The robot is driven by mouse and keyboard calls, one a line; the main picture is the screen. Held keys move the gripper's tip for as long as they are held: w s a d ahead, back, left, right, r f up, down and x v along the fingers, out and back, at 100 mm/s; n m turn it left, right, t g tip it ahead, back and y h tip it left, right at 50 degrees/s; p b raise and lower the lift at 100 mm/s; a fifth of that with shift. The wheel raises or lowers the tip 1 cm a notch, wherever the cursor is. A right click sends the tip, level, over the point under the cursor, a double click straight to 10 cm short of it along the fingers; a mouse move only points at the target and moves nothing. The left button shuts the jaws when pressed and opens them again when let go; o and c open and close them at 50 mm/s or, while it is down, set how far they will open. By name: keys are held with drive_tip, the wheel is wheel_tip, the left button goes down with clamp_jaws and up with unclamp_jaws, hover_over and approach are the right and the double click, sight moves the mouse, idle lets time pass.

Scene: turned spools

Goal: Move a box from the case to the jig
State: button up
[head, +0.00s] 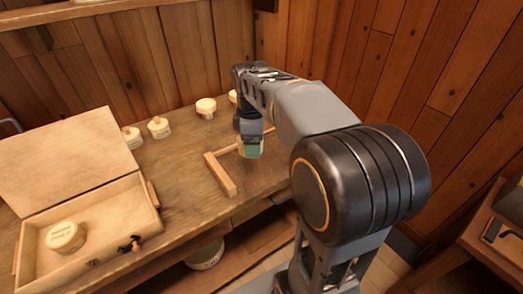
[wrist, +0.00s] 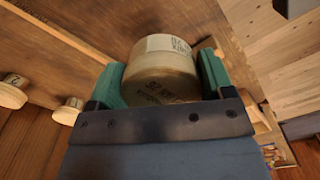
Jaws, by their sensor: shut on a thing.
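My gripper (head: 251,147) is shut on a pale round wooden box (wrist: 165,62) with dark lettering. In the wrist view the box sits between the two green fingers of my gripper (wrist: 162,82). In the head view the held box is mostly hidden by the fingers. The jig (head: 222,178) is an angled pair of wooden strips on the bench, and my gripper is at its inner side, low over the bench. I cannot tell whether the box touches the bench. The case (head: 105,217) stands open at the left with one round box (head: 66,237) inside.
Several round boxes stand along the back of the bench, among them one at the left (head: 132,138), one beside it (head: 159,127) and one further right (head: 206,107). A round container (head: 205,253) sits on the lower shelf. The bench between case and jig is clear.

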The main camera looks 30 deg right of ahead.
hover_over(260, 159)
drive_tip(key=f, duration=0.6)
drive_tip(key=shift+s+a+f+b, duration=0.1)
drive_tip(key=shift+s+b, duration=0.15)
drive_tip(key=shift+b, duration=0.05)
drive_tip(key=shift+w+f, duration=0.15)
drive_tip(key=shift+f, duration=1.55)
drive_tip(key=shift+b, duration=0.3)
drive_tip(key=shift+f, duration=0.15)
drive_tip(key=o, duration=0.9)
